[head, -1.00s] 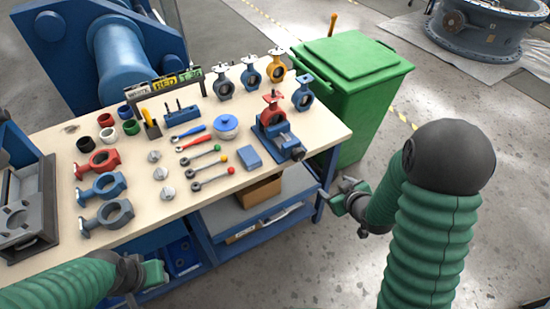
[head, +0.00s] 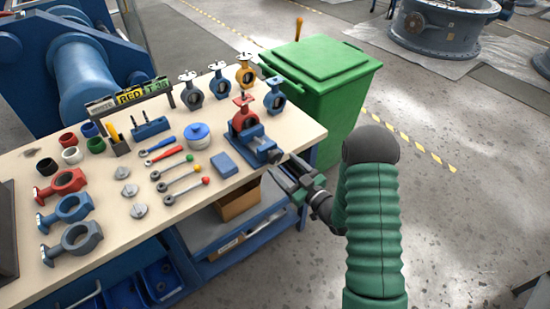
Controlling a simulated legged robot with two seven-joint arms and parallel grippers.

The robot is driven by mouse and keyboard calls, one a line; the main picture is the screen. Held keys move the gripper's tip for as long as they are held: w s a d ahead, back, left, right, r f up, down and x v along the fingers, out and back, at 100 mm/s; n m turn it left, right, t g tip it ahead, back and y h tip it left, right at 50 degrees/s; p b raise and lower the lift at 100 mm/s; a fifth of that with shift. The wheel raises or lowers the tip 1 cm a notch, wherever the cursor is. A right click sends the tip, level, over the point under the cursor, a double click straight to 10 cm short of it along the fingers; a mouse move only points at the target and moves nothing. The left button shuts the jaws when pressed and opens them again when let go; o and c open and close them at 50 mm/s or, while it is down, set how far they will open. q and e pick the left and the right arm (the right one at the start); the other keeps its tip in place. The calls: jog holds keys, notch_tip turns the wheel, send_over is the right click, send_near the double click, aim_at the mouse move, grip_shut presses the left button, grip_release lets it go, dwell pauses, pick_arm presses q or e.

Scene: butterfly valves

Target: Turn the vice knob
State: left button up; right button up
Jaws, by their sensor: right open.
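The blue vice (head: 254,146) sits at the right front edge of the workbench, with a red butterfly valve (head: 243,115) held upright in it. The dark vice knob (head: 275,156) is at the vice's front right end, by the bench edge. My right gripper (head: 290,174) is open, just in front of and slightly right of the knob, with its fingers pointing toward it. In this view I cannot tell whether a finger touches the knob. My left gripper is out of the picture.
The workbench (head: 105,165) holds valve bodies, wrenches, a blue-lidded pot (head: 198,135) and a blue block (head: 223,164) left of the vice. A cardboard box (head: 238,200) lies on the shelf below. The floor at right is clear.

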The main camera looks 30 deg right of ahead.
aim_at(277, 159)
jog(key=w, duration=0.5)
jog(key=shift+w+a, duration=0.1)
jog(key=shift+a, duration=0.1)
jog(key=c, duration=1.4)
jog(key=shift+o, duration=0.2)
jog(key=shift+m, duration=0.5)
jog(key=o, duration=1.4)
jog(key=shift+c, duration=0.2)
jog(key=s+d, duration=0.1)
jog(key=s, duration=1.6)
jog(key=shift+d, duration=0.25)
